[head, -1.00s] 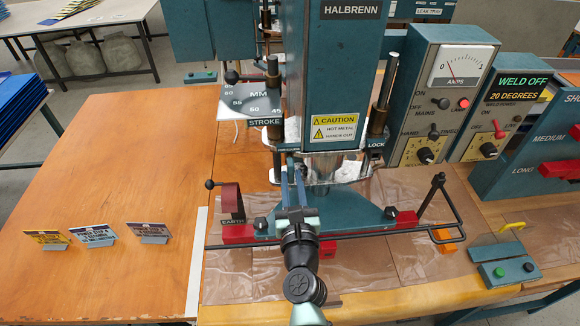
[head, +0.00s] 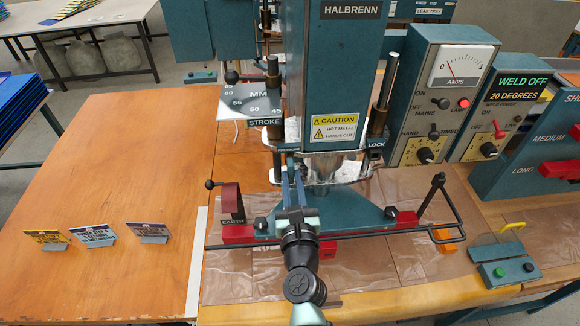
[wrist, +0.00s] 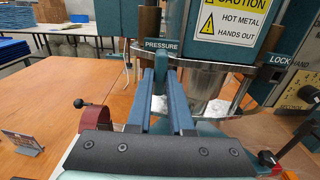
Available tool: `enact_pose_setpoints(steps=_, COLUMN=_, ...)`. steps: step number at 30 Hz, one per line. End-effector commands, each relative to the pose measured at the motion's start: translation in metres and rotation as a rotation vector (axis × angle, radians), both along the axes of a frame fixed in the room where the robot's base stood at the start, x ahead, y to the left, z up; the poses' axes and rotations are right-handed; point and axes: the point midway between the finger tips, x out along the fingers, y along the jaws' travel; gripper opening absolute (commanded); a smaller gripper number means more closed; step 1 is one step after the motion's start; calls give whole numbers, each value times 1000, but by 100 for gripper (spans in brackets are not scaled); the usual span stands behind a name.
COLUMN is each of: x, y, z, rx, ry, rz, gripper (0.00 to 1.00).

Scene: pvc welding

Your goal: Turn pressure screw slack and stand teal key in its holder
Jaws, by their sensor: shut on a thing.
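My gripper (head: 290,168) reaches up to the front of the press, with its two long blue fingers close together at the tips. In the wrist view the fingertips (wrist: 162,62) meet just below the PRESSURE label (wrist: 164,46). They are shut on a small teal piece there, which looks like the teal key, but it is mostly hidden between the fingers. The pressure screw is hidden behind the fingertips, so I cannot tell how the piece sits on it. I cannot make out the key's holder for sure.
The STROKE post (head: 274,100) stands left of my fingers and the LOCK post (head: 384,100) right. A black rail (head: 380,232) crosses in front of the press. A button box (head: 505,265) stands at right. Small cards (head: 93,236) stand on the mostly clear wooden table (head: 120,160).

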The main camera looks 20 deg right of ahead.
Motion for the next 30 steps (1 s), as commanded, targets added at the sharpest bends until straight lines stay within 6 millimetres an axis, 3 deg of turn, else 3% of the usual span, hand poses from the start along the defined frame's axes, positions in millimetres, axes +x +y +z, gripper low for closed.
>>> enact_pose_setpoints(steps=15, x=0, y=0, z=0, rx=-12, ry=2, rz=0, gripper=0)
enact_pose_setpoints(steps=24, x=0, y=0, z=0, rx=-435, ry=124, rz=0, gripper=0)
enact_pose_setpoints(steps=30, x=0, y=0, z=1, rx=-510, ry=146, rz=0, gripper=0)
